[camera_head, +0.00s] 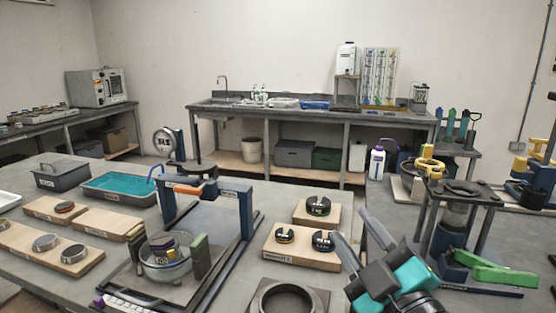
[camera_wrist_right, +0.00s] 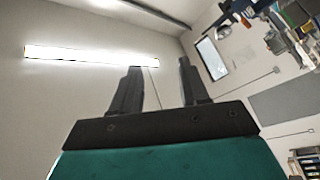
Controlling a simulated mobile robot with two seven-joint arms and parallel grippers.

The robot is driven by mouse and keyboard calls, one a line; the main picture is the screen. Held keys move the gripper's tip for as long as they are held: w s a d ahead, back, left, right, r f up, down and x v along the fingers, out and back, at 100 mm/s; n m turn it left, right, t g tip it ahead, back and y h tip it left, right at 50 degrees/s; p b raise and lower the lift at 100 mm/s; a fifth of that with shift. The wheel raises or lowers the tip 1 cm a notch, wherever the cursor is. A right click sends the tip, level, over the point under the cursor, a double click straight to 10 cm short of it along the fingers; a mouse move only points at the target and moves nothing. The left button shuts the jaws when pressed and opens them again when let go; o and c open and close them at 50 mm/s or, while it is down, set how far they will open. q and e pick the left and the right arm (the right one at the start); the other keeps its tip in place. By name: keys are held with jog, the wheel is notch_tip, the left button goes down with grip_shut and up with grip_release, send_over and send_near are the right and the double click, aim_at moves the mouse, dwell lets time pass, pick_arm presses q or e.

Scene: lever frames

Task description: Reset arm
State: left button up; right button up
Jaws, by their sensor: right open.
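My right gripper (camera_head: 352,226) is at the lower right of the head view, above the front bench beside the wooden weight boards. Its two dark fingers stand apart with nothing between them, and its teal body is behind them. In the right wrist view the fingers (camera_wrist_right: 158,66) point up, spread and empty, toward the wall and a ceiling lamp. My left gripper is not in view.
A wooden board with dark weights (camera_head: 292,252) lies left of my right gripper. A black stand (camera_head: 468,188) and a green-handled tool (camera_head: 490,270) are to its right. A metal frame with a glass bowl (camera_head: 168,265) stands left of centre. A ring block (camera_head: 288,300) is in front.

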jog(key=s+d+f+m+g+h, duration=0.2)
jog(key=d+f+m+g+h, duration=0.15)
jog(key=f, duration=0.55)
jog(key=s+d+f+m+g+h, duration=0.3)
jog(key=d+f+m+g, duration=0.15)
jog(key=f, duration=0.35)
jog(key=s+d+f+m+g, duration=0.1)
jog(key=s+f+m+g, duration=0.1)
jog(key=s+f+g, duration=0.35)
jog(key=s+d+f+m+g, duration=0.1)
jog(key=s+f+g, duration=0.2)
jog(key=s+f, duration=0.5)
jog(key=w+a+f+t+y, duration=0.2)
jog(key=w+a+f+t, duration=0.1)
jog(key=w+f+t, duration=0.2)
notch_tip(320, 180, down, 2)
jog(key=shift+w+a+f+t, duration=0.1)
jog(key=shift+w+a+t, duration=0.1)
jog(key=shift+t, duration=0.95)
